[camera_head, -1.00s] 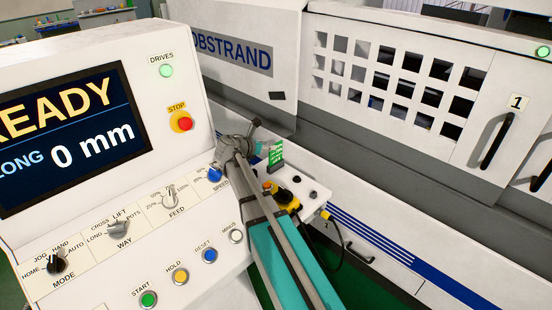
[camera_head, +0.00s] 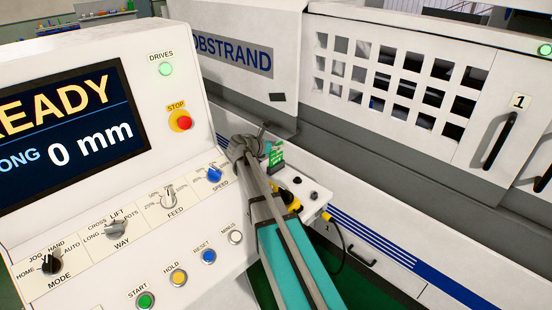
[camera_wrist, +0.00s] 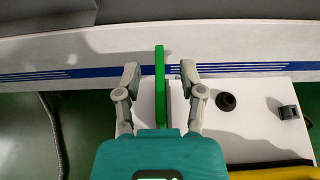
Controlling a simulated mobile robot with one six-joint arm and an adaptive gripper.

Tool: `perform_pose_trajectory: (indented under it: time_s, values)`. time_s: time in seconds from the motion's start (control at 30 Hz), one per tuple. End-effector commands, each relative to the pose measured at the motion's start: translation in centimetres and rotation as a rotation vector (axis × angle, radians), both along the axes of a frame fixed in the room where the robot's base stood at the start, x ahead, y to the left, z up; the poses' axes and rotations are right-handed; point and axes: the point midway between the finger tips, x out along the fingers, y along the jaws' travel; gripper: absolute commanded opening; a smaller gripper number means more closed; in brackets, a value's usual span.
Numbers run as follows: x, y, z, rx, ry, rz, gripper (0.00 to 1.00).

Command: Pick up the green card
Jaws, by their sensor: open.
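The green card (camera_wrist: 160,88) shows edge-on in the wrist view, standing upright between the two open fingers of my gripper (camera_wrist: 160,80). There is a gap on each side of it. Its lower part is hidden behind my gripper's teal body. In the head view the green card (camera_head: 276,158) shows its printed face just right of my gripper (camera_head: 264,148). My own arm hides much of the fingers there, and whether they touch the card cannot be told from that view.
A small white shelf (camera_wrist: 262,138) holds a round black knob (camera_wrist: 226,101), a dark block (camera_wrist: 289,112) and a yellow item (camera_wrist: 275,172). The control panel (camera_head: 110,215) is close on the left in the head view. The white machine front (camera_head: 400,215) stands behind.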

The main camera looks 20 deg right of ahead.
Motion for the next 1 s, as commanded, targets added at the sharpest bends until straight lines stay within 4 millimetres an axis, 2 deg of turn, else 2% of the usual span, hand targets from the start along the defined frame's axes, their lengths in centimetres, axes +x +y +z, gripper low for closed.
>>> perform_pose_trajectory:
  time_s: [0.03, 0.3, 0.77, 1.0]
  values:
    - [0.0, 0.01, 0.0, 0.0, 0.0, 0.0, 0.48]
    - [0.0, 0.01, -0.01, 0.0, 0.0, 0.0, 0.0]
    - [0.0, 0.02, 0.09, 0.0, 0.0, 0.0, 0.0]
    - [-0.02, -0.06, 0.87, 0.0, 0.0, -0.001, 0.0]
